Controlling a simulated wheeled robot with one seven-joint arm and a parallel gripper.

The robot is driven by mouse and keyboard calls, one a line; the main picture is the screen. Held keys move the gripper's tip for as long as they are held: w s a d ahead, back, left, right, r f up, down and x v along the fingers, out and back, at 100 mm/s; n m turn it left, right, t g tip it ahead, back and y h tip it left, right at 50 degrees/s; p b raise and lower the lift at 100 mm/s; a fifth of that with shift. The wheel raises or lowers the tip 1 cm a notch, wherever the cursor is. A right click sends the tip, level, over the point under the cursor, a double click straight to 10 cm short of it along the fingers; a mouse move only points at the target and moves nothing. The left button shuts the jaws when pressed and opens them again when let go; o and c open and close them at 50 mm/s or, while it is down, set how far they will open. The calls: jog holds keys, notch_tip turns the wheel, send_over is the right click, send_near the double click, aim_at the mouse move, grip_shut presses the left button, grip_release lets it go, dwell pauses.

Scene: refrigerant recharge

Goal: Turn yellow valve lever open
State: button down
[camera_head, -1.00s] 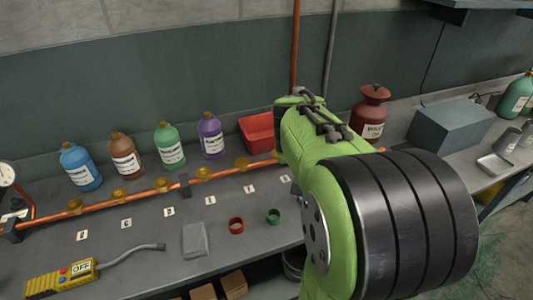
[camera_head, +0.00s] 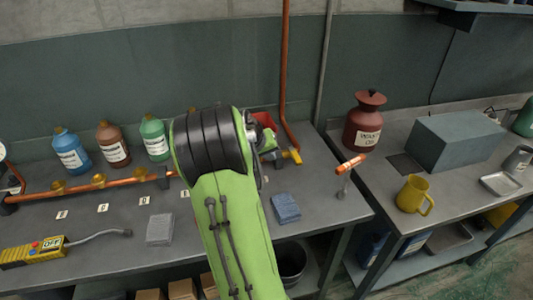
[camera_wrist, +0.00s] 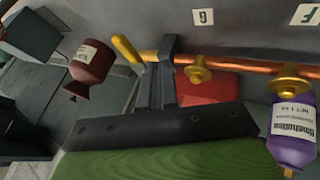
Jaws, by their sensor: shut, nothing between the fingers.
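The yellow valve lever (camera_head: 292,156) sits at the right end of the copper pipe (camera_head: 120,183), partly behind my arm. In the wrist view the yellow lever (camera_wrist: 125,48) angles out just left of my gripper (camera_wrist: 168,45), near the end of the copper pipe (camera_wrist: 240,63). My gripper's dark fingers are together and empty, with their tips close to the pipe end and beside the lever. I cannot tell whether they touch it. In the head view my gripper is mostly hidden behind my arm.
Several bottles, including a blue one (camera_head: 72,150), stand behind the pipe. A red bin (camera_wrist: 208,88) is near the pipe end. A blue cloth (camera_head: 286,208), an orange-handled tool (camera_head: 349,166) and a waste canister (camera_head: 366,122) lie right of my arm. A yellow mug (camera_head: 413,194) stands farther right.

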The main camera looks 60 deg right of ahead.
aim_at(294, 153)
jog(key=s+d+f, duration=0.1)
jog(key=d+f, duration=0.1)
jog(key=d, duration=0.1)
jog(key=s+d+f+b, duration=0.1)
jog(key=d+f, duration=0.1)
jog(key=shift+s+d, duration=0.2)
jog(key=shift+s, duration=0.15)
jog(key=shift+s+d, duration=0.25)
